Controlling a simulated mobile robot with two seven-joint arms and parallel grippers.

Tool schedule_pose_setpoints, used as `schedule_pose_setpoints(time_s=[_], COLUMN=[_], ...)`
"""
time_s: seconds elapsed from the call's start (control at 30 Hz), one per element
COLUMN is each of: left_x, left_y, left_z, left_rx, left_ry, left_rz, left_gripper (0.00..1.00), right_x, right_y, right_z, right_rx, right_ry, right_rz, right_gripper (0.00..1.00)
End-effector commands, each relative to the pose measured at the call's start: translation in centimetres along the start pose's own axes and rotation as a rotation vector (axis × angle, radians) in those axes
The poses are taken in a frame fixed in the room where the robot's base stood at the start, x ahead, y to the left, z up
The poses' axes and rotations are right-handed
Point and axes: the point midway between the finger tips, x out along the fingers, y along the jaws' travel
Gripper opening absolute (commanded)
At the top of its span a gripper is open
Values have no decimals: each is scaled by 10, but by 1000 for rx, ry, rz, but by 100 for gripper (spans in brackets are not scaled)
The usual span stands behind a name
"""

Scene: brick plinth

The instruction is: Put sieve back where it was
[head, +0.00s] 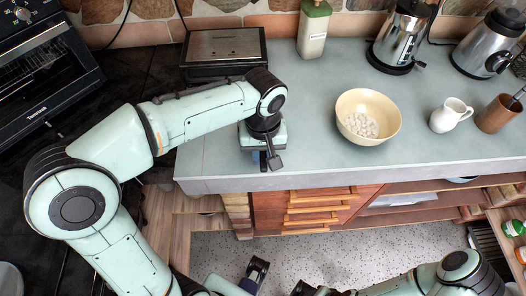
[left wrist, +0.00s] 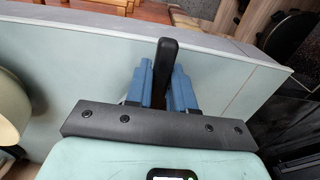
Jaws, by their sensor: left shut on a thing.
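My left gripper (head: 268,150) is low over the front left part of the grey counter. Its blue fingers (left wrist: 165,88) are shut on a black handle (left wrist: 166,62), which I take to be the sieve's. The end of the handle (head: 274,162) points towards the counter's front edge in the head view. The rest of the sieve is hidden behind the gripper and wrist, so I cannot tell whether it touches the counter. Part of my right arm (head: 460,270) shows at the lower right; its finger state is unclear.
A cream bowl (head: 382,103) with pale pieces stands right of the left gripper. A white jug (head: 450,115), a brown cup (head: 497,114), a kettle (head: 402,38), a bottle (head: 313,28) and a dark scale-like box (head: 224,48) stand farther off. Counter between gripper and bowl is clear.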

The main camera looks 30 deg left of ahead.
Motion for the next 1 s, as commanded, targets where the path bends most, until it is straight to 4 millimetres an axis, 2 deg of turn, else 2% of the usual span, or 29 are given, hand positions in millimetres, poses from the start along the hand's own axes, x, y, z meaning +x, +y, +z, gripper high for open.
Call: schedule_pose_setpoints(time_s=[0.23,0.27,0.33,0.7,0.87,1.0], left_x=[9,9,8,2,-21,-53], left_y=[0,0,0,0,1,1], left_z=[0,0,0,0,-1,-1], left_rx=[0,0,0,0,0,0], left_ry=[-1,-1,-1,1,3,4], left_rz=[-1,-1,-1,0,3,4], left_gripper=[0,26,48,48,48,48], right_x=[6,6,5,1,-7,-13], right_y=[2,2,2,0,-2,-5], right_z=[0,0,0,0,0,-1], right_rx=[1,1,1,0,-1,-2], right_ry=[-2,-2,-2,-1,2,4], right_rz=[1,1,1,0,-1,-2], right_gripper=[43,43,43,43,43,43])
